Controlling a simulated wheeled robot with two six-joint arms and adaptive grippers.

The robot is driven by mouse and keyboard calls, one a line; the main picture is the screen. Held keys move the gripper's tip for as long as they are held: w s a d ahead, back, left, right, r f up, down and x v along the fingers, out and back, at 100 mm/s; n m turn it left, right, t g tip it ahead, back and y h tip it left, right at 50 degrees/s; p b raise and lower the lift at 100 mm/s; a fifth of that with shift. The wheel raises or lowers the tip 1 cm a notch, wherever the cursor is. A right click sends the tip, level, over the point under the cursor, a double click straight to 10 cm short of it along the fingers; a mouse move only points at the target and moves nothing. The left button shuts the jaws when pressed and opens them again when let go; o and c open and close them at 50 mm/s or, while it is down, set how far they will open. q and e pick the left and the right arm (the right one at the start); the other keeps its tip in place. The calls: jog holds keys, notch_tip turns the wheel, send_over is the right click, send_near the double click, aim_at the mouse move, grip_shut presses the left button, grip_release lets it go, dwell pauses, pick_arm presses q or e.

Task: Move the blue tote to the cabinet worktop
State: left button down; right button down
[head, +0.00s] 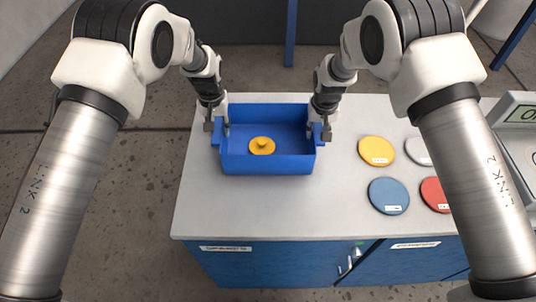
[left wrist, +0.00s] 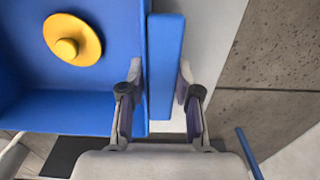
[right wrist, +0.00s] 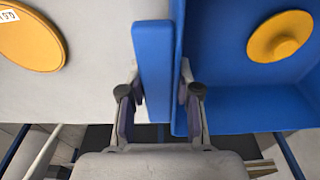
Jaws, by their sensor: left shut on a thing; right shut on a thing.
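The blue tote (head: 268,165) is at the left part of the cabinet worktop (head: 240,215) in the head view, upright, with a yellow knobbed disc (head: 262,146) inside. My left gripper (head: 218,128) is shut on the tote's left side handle; the left wrist view shows that blue handle (left wrist: 165,65) between its fingers. My right gripper (head: 320,130) is shut on the right side handle, and the right wrist view shows that handle (right wrist: 153,70) between its fingers. I cannot tell whether the tote's underside touches the worktop.
Right of the tote lie a yellow disc (head: 377,151), a blue disc (head: 388,195), a red disc (head: 436,194) and a light grey disc (head: 418,151). A grey framed box (head: 519,140) stands at the right edge. The worktop in front of the tote is clear.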

pick_arm(q)
jog(key=shift+a+f+b, duration=0.15)
jog(key=shift+f+b, duration=0.25)
jog(key=shift+f, duration=0.3)
pick_arm(e)
jog(key=shift+d+f, duration=0.1)
jog(key=shift+f, duration=0.65)
pick_arm(q)
jog(key=c, duration=0.8)
grip_release()
jog(key=shift+r+p, duration=0.3)
jog(key=shift+p, duration=0.05)
pick_arm(e)
jog(key=c, duration=0.8)
grip_release()
jog(key=shift+r, duration=0.3)
jog(key=shift+r, duration=0.25)
jog(key=r, duration=0.3)
jog(key=s+r, duration=0.1)
jog(key=r, duration=0.7)
jog(key=shift+s+r, duration=0.2)
jog(key=shift+s, duration=0.15)
pick_arm(q)
notch_tip(320, 180, up, 12)
pick_arm(e)
jog(key=shift+w+r, duration=0.1)
